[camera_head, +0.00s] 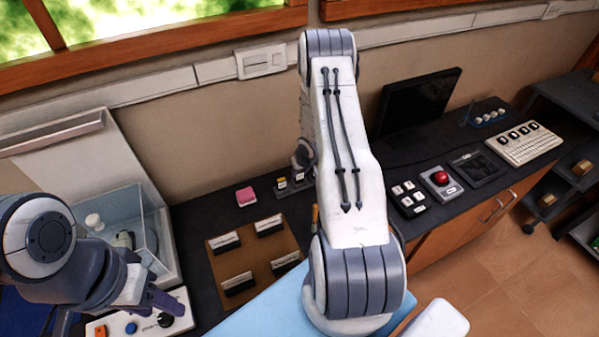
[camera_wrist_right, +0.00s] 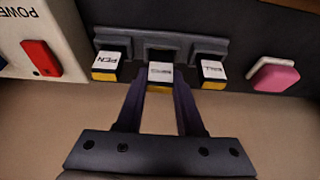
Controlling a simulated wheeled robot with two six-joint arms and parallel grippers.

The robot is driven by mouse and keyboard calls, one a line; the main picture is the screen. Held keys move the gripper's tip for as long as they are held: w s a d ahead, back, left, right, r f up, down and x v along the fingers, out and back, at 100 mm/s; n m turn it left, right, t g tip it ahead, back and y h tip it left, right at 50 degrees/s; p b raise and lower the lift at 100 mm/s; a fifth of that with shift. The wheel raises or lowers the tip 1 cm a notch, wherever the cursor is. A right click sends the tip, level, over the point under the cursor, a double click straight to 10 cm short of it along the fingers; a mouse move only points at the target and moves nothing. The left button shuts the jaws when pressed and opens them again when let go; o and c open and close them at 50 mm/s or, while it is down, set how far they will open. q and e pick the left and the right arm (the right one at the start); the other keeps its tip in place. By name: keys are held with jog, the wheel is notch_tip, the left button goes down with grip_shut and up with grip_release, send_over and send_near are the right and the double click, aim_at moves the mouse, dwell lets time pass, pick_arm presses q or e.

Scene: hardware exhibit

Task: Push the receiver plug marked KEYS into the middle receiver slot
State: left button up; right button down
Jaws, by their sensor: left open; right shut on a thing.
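The grey receiver (camera_wrist_right: 215,45) has three slots and stands on the dark counter in the right wrist view. A plug with a white label and yellow edge sits in each outer slot, the left plug (camera_wrist_right: 105,63) and the right plug (camera_wrist_right: 212,68). My right gripper (camera_wrist_right: 159,88) is shut on the middle plug (camera_wrist_right: 160,73), whose small label I cannot read surely. It lines up with the middle slot (camera_wrist_right: 160,54), whose dark opening shows behind it; its depth is unclear. In the head view my right arm hides part of the receiver (camera_head: 283,190). My left gripper (camera_head: 115,312) is open and empty.
A pink block (camera_wrist_right: 274,75) lies right of the receiver, and a box with a red switch (camera_wrist_right: 40,58) stands left, in the right wrist view. In the head view, a brown board (camera_head: 228,262) with several dark holders and a clear case (camera_head: 125,215) are on the counter.

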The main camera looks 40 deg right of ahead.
jog(key=shift+f+b, duration=0.4)
jog(key=shift+f, duration=0.15)
grip_release()
dwell(0.5)
jog(key=shift+r, duration=0.1)
jog(key=shift+r+p, duration=3.45)
jog(key=shift+p, duration=0.15)
